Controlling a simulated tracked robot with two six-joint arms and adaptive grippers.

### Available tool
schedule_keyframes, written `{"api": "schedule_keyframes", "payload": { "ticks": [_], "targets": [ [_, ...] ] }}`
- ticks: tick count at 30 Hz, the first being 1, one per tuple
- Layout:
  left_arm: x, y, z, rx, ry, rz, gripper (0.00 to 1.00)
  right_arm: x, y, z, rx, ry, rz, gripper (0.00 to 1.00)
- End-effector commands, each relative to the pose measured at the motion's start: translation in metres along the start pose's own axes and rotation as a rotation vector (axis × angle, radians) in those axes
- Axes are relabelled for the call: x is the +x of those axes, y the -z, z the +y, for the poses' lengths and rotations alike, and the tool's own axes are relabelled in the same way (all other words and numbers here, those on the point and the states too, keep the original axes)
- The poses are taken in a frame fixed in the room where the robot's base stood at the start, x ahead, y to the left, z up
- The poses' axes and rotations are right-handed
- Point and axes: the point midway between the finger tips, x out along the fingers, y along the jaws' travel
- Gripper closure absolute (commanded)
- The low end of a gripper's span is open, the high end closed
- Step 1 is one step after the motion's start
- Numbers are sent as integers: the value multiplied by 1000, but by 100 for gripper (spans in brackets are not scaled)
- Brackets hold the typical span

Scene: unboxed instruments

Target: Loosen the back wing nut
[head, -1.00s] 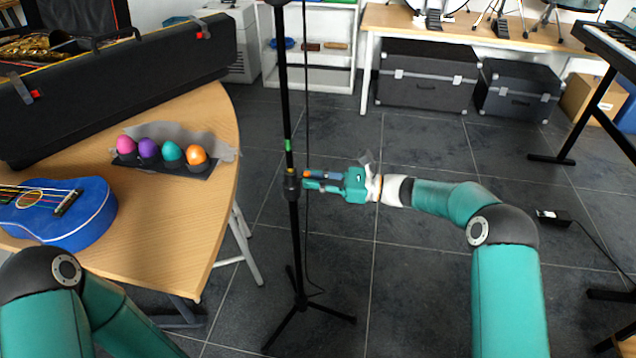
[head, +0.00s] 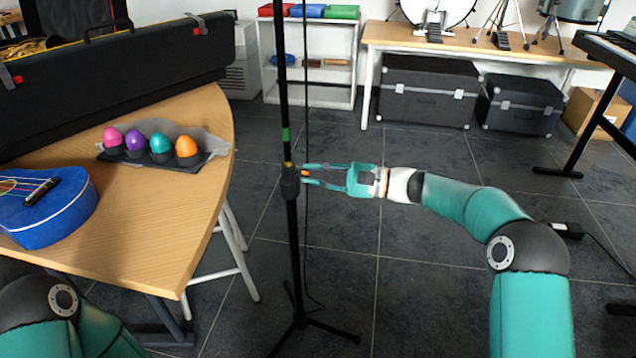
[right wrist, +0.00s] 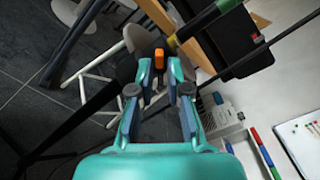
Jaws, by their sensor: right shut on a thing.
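A black upright stand (head: 292,235) has a dark clutch (head: 290,183) at mid-height, with a yellow ring and a green band above it. A small orange wing nut (head: 305,173) sticks out from the clutch on its right side. My right gripper (head: 304,174) reaches it from the right, with its fingers on either side. In the right wrist view the orange wing nut (right wrist: 158,60) is at the teal fingertips (right wrist: 160,74), and the gripper is shut on it. The stand runs diagonally behind. My left gripper is out of view; only part of my left arm shows.
A wooden table (head: 205,200) at left holds a blue ukulele (head: 60,218), several coloured egg shakers (head: 160,145) and a black case (head: 130,70). A thin cable hangs right of the stand. Tripod feet (head: 300,322) spread below.

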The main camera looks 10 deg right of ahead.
Motion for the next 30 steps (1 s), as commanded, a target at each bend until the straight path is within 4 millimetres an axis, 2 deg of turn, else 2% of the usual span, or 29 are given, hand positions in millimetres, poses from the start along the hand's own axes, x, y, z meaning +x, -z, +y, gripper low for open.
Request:
{"api": "schedule_keyframes", "payload": {
  "ticks": [1, 18, 19, 23, 30],
  "targets": [
    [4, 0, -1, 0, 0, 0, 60, 4, -1, 8, -10, -15, -11, 100],
    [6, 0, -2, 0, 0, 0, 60, 4, -2, 7, -44, -16, -14, 100],
    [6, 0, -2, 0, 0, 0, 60, 5, -2, 7, -44, -16, -14, 81],
    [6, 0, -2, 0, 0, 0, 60, 4, -2, 6, -44, -14, -11, 59],
    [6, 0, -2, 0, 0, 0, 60, 2, -1, 4, -47, -8, -6, 59]
  ]
}}
